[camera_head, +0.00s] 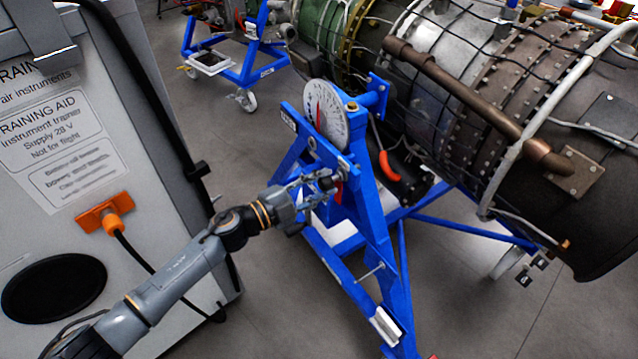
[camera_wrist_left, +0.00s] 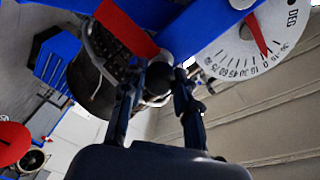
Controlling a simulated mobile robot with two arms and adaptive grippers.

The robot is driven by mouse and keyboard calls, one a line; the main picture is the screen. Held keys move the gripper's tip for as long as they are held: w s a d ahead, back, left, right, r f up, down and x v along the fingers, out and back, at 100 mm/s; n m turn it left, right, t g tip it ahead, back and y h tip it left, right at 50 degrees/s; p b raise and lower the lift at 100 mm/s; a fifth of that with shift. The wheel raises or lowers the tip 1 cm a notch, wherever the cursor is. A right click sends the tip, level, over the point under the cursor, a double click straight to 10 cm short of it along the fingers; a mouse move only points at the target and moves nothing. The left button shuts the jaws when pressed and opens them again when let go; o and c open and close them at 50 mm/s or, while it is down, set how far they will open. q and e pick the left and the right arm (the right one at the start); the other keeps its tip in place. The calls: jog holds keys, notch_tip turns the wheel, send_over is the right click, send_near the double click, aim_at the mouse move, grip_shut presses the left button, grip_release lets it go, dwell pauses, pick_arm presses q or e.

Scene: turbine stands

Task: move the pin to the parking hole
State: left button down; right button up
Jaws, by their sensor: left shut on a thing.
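My left gripper (camera_head: 312,188) reaches from the left to the front of the blue stand (camera_head: 372,215), just below the dial. It is shut on the pin, whose dark round head (camera_wrist_left: 158,80) shows between the fingers (camera_wrist_left: 157,95) in the left wrist view. A red tag (camera_head: 338,192) hangs beside it, and red cloth (camera_wrist_left: 125,28) shows in the wrist view. I cannot tell whether the pin's shank is in a hole. My right gripper is not in view.
The white dial (camera_head: 327,115) with a red pointer is just above the gripper. The engine (camera_head: 480,90) fills the upper right. A grey training cabinet (camera_head: 60,200) with an orange plug (camera_head: 105,212) stands at left. Floor (camera_head: 270,320) is clear between cabinet and stand.

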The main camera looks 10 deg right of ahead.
pick_arm(q)
jog(key=shift+d+r, duration=0.2)
jog(key=shift+r, duration=0.1)
jog(key=c, duration=1.2)
grip_release()
jog(key=shift+w, duration=0.1)
jog(key=shift+o, duration=1.4)
jog(key=shift+w+d+f, duration=0.1)
jog(key=shift+d, duration=0.2)
jog(key=shift+d+f, duration=0.1)
jog(key=shift+o, duration=0.8)
jog(key=shift+a, duration=0.3)
jog(key=shift+f, duration=0.1)
